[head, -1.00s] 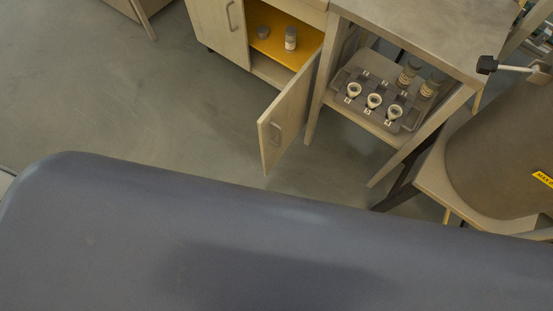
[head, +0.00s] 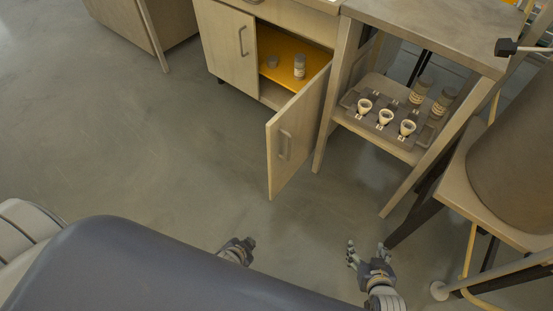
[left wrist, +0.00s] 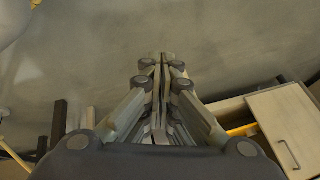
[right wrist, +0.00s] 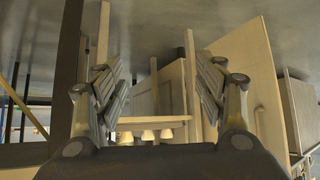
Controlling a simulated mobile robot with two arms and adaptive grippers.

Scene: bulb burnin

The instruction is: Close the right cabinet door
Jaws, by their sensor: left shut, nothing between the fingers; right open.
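The right cabinet door (head: 297,137) is pale wood with a bar handle (head: 284,146) and stands wide open, swung out over the floor. The left cabinet door (head: 229,48) is shut. Behind the open door, a yellow shelf (head: 283,70) shows in the cabinet. My left gripper (head: 247,246) is shut and empty over the floor, apart from the door; its fingers meet in the left wrist view (left wrist: 162,64). My right gripper (head: 364,258) is open and empty, nearer me than the door and to its right. The right wrist view shows a pale door panel (right wrist: 250,78) beyond its fingers.
A jar (head: 299,66) and a small grey item (head: 272,61) stand on the yellow shelf. Right of the door is a bench (head: 430,32) whose lower shelf carries a tray (head: 428,133) with bulb-like pieces and jars. A stool-like frame stands far right. The floor (head: 160,150) left is clear.

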